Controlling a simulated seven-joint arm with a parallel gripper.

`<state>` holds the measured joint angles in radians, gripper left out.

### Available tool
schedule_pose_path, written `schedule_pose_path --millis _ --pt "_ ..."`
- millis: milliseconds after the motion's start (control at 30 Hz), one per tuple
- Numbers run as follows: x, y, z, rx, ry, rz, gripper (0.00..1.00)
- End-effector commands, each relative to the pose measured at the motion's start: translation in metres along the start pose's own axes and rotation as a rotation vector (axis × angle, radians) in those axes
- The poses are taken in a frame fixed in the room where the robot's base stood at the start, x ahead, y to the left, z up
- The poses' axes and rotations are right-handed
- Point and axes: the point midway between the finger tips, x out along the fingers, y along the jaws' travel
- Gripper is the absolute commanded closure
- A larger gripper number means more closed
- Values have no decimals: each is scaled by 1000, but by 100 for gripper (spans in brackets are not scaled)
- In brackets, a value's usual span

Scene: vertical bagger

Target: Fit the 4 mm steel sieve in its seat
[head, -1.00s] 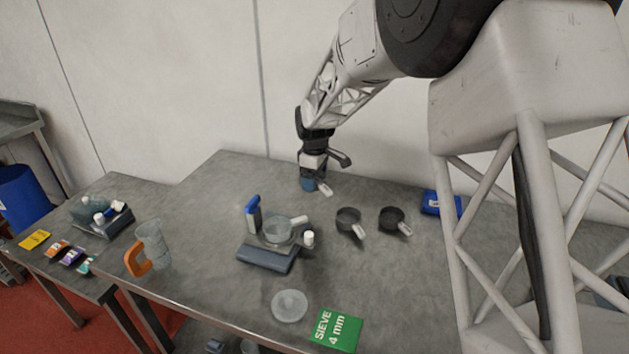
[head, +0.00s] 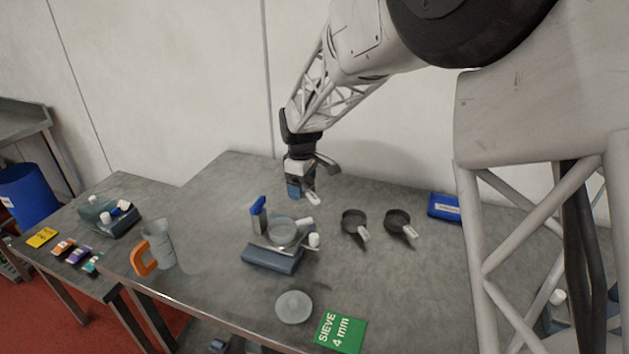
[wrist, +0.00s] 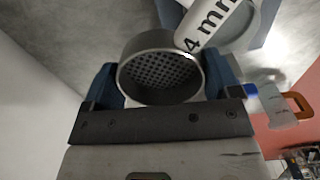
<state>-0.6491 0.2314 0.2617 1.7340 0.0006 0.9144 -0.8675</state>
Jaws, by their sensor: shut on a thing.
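My gripper (head: 303,190) is shut on the 4 mm sieve, high over the back of the table, behind the bench unit. In the wrist view the sieve (wrist: 160,72) is a grey metal ring with a perforated floor, between the two blue fingers. Its white handle (wrist: 212,22) reads "4 mm" and points up and right in that view; its end also shows in the head view (head: 313,199). The bench unit (head: 273,259) has a blue-grey base, a round clear bowl (head: 282,232) and a blue-topped post (head: 258,215). I cannot make out the seat itself.
Two dark sieves (head: 353,222) (head: 397,221) with white handles lie right of the unit. A jug with an orange handle (head: 143,260) stands left. A blue box (head: 444,207) lies right.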

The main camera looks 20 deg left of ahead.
Motion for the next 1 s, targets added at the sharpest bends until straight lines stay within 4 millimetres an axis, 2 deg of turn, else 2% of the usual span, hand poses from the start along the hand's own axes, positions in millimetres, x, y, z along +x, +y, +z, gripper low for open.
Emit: schedule_pose_path --millis 33,200,400,600,1000 --pt "-5 -14 -3 -4 1 1 45" --pt "-17 -54 -11 -4 1 1 45" --pt "-25 -84 -14 -2 1 0 45" --pt "-27 -93 -15 0 1 0 45" --pt "-26 -93 -15 0 1 0 45"
